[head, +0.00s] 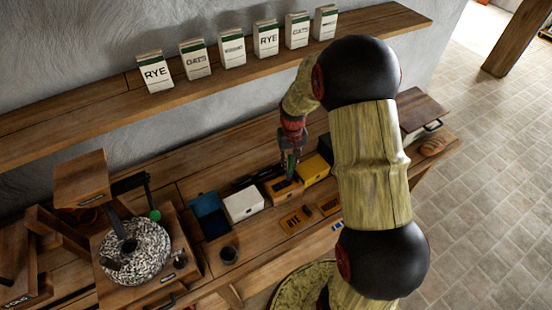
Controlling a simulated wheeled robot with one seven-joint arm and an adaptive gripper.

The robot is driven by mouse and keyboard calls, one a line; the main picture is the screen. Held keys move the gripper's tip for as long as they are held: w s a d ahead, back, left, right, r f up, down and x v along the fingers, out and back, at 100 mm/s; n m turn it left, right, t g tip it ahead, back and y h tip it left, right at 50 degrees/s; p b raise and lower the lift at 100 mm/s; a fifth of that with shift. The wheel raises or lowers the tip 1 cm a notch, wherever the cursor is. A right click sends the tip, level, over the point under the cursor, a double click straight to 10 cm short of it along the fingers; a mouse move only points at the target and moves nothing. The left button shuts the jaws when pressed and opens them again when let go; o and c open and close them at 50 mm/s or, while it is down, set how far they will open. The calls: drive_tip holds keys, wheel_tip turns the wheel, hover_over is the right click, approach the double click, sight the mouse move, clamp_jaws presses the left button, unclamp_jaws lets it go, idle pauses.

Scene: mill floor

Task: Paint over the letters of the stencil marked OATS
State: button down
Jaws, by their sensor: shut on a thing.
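My gripper (291,153) is above the bench, shut on a slim dark green upright thing (291,166), which may be a brush; its lower end is over or in front of a small brown wooden box (284,193), and I cannot tell whether they touch. A wooden stencil plate (297,219) lies flat in front of that box and seems to read RYE. A second plate (328,206) lies to its right, partly hidden by my arm; its letters are too small to read. No plate legibly reads OATS.
A blue open box (209,216), a white box (243,206) and a yellow box (314,169) line the bench. A stone mill (134,252) stands left.

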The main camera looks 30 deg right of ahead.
sight(291, 156)
drive_tip(key=shift+a+r, duration=0.1)
drive_tip(key=shift+r, duration=0.45)
drive_tip(key=shift+d+r+p, duration=0.2)
drive_tip(key=shift+r+p, duration=0.45)
drive_tip(key=shift+r, duration=0.05)
drive_tip(key=shift+a+r+p, duration=0.1)
drive_tip(key=shift+r+p, duration=0.7)
drive_tip(key=shift+r, duration=0.55)
